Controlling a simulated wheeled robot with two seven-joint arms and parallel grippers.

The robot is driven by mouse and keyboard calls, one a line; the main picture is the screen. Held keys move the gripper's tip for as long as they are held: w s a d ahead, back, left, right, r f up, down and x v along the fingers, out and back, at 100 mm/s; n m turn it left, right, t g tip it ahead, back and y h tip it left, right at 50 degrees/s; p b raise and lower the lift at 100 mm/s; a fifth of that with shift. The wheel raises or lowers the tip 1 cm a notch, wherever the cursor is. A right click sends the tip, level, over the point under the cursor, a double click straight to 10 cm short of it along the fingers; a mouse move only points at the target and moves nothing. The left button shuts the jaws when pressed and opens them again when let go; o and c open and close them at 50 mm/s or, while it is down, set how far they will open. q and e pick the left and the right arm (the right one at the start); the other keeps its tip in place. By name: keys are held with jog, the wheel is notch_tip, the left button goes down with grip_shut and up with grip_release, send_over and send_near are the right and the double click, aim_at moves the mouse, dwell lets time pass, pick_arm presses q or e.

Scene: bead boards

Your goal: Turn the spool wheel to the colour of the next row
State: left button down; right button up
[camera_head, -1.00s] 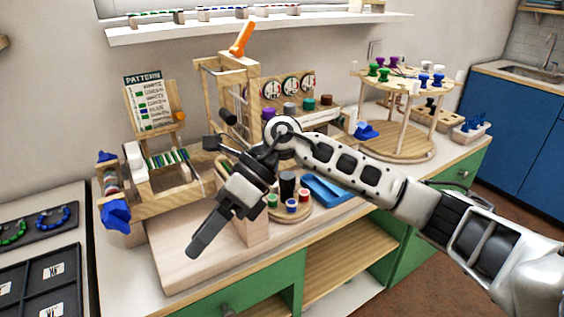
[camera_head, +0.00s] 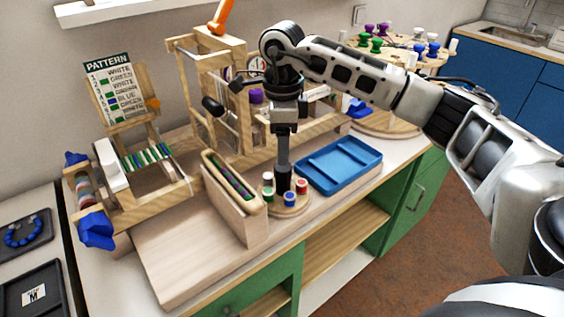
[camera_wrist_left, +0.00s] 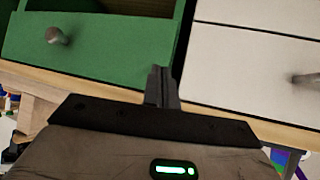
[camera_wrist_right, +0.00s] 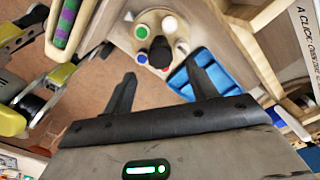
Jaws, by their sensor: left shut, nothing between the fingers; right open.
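The spool wheel (camera_head: 290,211) is a small round wooden disc on the bench with red, blue, green and white spools around a black centre knob (camera_head: 284,178). In the right wrist view the wheel (camera_wrist_right: 140,45) lies ahead of my right gripper (camera_wrist_right: 165,68), which is open with its fingers apart. In the head view my right gripper (camera_head: 283,150) points down just above the knob; contact cannot be told. The pattern board (camera_head: 108,90) lists white, green and blue rows, with an orange pointer (camera_head: 152,104) at its right. My left gripper (camera_wrist_left: 162,85) is shut and empty, facing drawers.
A wooden block with a slotted tray of purple-green beads (camera_head: 231,181) stands left of the wheel. A blue tray (camera_head: 341,165) lies to its right. The bead loom (camera_head: 150,160) and a wooden frame (camera_head: 190,90) stand behind. The front-left board (camera_head: 185,262) is clear.

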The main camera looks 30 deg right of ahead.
aim_at(283, 181)
notch_tip(283, 181, down, 6)
jog(key=shift+f+p, duration=0.25)
jog(key=shift+p, duration=0.1)
jog(key=c, duration=1)
